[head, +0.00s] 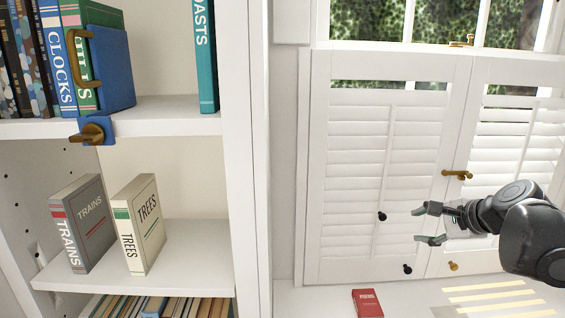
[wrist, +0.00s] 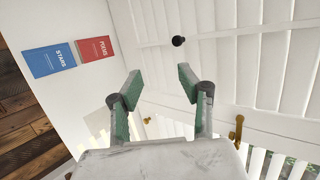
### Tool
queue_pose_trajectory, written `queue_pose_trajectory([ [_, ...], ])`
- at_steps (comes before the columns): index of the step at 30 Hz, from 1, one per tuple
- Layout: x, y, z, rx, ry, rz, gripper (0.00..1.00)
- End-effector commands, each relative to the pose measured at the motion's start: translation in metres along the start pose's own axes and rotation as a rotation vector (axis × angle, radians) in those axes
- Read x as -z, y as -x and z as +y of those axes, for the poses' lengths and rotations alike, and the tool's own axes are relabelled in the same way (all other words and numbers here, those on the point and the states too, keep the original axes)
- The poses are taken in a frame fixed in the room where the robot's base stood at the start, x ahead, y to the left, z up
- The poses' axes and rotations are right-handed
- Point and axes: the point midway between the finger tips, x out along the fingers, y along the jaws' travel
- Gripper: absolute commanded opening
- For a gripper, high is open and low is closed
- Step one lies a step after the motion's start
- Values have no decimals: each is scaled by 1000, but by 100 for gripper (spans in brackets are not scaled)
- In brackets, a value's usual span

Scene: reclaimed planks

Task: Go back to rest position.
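My gripper (head: 428,224) is at the right of the head view, in front of the white shutters. Its two fingers are spread apart with nothing between them. In the wrist view my gripper (wrist: 158,80) shows its green-lined fingers apart and empty. My arm comes in from the right edge of the head view.
White louvred shutters (head: 345,185) with small knobs stand close to my gripper. A red book (head: 367,303) lies on the white surface below; in the wrist view a blue book (wrist: 50,60) lies beside it. At left, a white bookcase (head: 165,122) holds several books.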

Motion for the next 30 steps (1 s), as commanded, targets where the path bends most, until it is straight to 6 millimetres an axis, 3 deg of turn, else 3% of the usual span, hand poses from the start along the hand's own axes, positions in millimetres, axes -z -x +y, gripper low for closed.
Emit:
queue_pose_trajectory([
  [1,-21,4,9,-29,82,-1,37],
  [6,-72,21,43,-125,384,6,37],
  [15,-134,58,113,-274,931,0,37],
  [24,-160,88,172,-382,1408,-14,37],
  [30,-162,95,185,-409,1535,-15,37],
])
